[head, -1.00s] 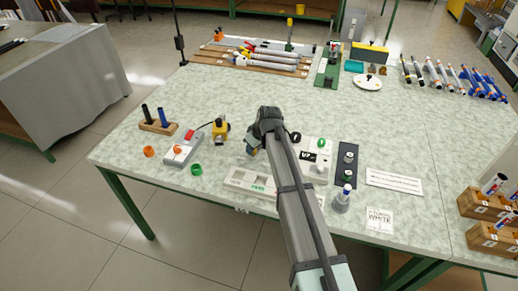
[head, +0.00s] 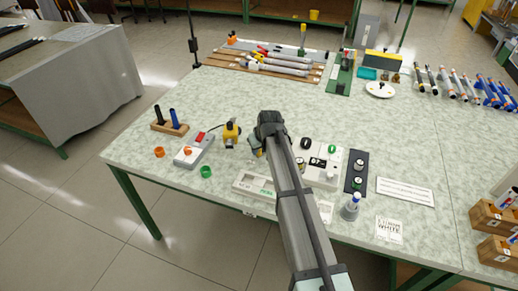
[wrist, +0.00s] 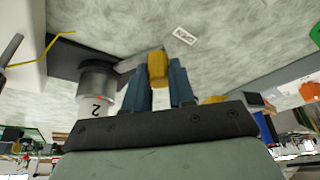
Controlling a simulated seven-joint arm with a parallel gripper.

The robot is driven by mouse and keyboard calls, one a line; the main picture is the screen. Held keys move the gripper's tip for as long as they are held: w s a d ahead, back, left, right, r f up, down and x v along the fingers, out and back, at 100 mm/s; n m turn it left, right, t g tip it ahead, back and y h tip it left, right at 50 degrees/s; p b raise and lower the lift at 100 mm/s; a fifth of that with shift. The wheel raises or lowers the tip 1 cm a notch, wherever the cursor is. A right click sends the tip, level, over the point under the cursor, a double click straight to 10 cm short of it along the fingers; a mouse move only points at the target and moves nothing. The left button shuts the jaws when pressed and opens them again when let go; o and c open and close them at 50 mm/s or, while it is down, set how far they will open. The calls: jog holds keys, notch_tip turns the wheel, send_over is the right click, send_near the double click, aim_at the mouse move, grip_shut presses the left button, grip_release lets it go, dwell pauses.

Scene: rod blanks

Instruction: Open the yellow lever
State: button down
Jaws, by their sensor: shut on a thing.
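My gripper (wrist: 158,82) has two blue fingers, closed around a yellow lever end (wrist: 157,64) in the wrist view. A small white label reading OPEN (wrist: 185,36) lies on the table just beyond it. A grey metal cylinder on a dark base (wrist: 97,80) stands left of the fingers, with a white part marked 2 below it. In the head view, my gripper (head: 257,151) is low over the table's middle. My arm and gripper hide most of the lever there, so its angle cannot be told.
A white panel with black and green knobs (head: 318,163) is to the right. Bare table lies behind my gripper.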

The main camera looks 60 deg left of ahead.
jog(key=c, duration=0.9)
grip_release()
jog(key=shift+c, duration=0.2)
jog(key=shift+r, duration=0.1)
jog(key=v, duration=1.3)
jog(key=shift+d+r, duration=0.2)
jog(key=shift+r, duration=0.05)
jog(key=shift+w, duration=0.15)
